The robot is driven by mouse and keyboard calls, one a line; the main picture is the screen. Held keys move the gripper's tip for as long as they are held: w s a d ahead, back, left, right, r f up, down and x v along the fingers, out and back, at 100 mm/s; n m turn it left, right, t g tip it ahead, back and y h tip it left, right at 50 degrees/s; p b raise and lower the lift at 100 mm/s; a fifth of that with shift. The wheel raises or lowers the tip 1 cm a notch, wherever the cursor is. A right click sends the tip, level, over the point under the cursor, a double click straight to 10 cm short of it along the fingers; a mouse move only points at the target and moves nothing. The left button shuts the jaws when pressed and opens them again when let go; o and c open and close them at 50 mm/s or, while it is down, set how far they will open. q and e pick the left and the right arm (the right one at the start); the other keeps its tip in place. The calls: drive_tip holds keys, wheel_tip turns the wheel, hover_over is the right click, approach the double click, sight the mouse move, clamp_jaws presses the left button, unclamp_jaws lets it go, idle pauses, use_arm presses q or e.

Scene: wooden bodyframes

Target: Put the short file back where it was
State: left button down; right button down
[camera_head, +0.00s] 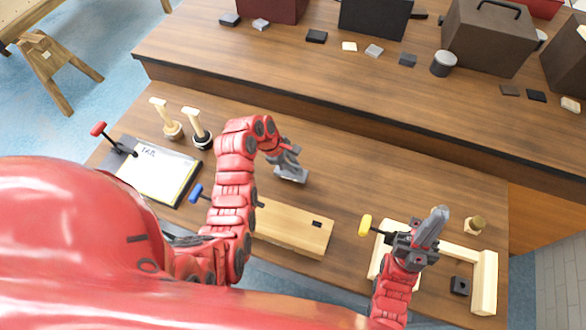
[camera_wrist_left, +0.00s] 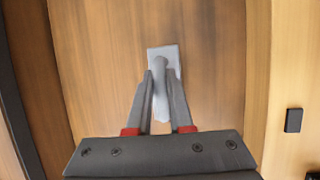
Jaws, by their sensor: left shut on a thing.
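My left gripper (camera_head: 287,158) is above the middle of the near bench. It is shut on the upright handle of a grey tool with a flat rectangular base (camera_head: 291,174); the base shows in the left wrist view (camera_wrist_left: 161,55). I cannot tell for sure whether this is the short file, or whether its base touches the bench. My right gripper (camera_head: 437,220) is over the wooden frame (camera_head: 484,275) at the right, with its fingers together and nothing visible between them. A yellow-handled tool (camera_head: 365,226) lies beside it.
A wooden block (camera_head: 295,229) lies in front of the left gripper, beside a blue-handled tool (camera_head: 196,193). The raised back shelf (camera_head: 300,75) holds boxes. Bare bench lies around the grey tool.

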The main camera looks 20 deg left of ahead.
use_arm(q)
drive_tip(key=shift+f+p, duration=0.35)
drive_tip(key=shift+f, duration=0.7)
drive_tip(key=c, duration=0.8)
unclamp_jaws()
